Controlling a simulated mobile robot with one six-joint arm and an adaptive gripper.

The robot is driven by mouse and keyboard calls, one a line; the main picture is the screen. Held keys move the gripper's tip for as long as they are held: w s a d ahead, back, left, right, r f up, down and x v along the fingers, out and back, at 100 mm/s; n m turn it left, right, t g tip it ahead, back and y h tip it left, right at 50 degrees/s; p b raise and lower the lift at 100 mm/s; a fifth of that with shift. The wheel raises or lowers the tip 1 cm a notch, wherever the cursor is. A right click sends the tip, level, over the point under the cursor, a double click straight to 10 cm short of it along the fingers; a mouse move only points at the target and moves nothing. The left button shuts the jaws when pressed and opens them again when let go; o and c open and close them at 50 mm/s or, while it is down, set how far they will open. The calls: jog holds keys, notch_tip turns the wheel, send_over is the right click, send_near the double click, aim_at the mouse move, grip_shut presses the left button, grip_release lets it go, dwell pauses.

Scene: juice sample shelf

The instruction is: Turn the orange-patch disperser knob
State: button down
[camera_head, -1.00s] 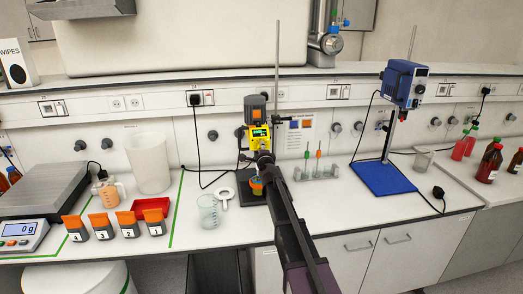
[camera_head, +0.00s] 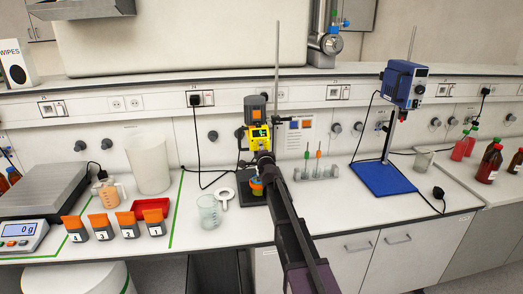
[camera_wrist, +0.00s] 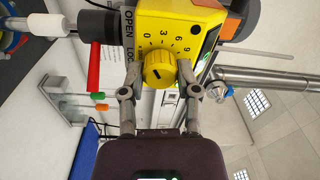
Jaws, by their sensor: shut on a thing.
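The yellow disperser (camera_head: 258,138) stands on its rod at mid-bench in the head view, with an orange patch (camera_head: 255,112) on its upper motor part. In the wrist view, its yellow housing (camera_wrist: 180,20) carries a round yellow knob (camera_wrist: 160,71) with a dark pointer mark and a number scale. My gripper (camera_wrist: 158,85) is shut on the knob, one finger on each side of it. In the head view, my arm hides part of the disperser's lower front, and the knob cannot be made out there.
A glass beaker (camera_head: 208,209) and a white ring-shaped item (camera_head: 224,197) stand left of the disperser. A rack (camera_head: 316,172) with small tools is to its right, then a blue stirrer (camera_head: 405,82) on a blue base.

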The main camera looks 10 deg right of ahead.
jog(key=shift+c, duration=1.6)
grip_release()
jog(key=shift+m, duration=0.4)
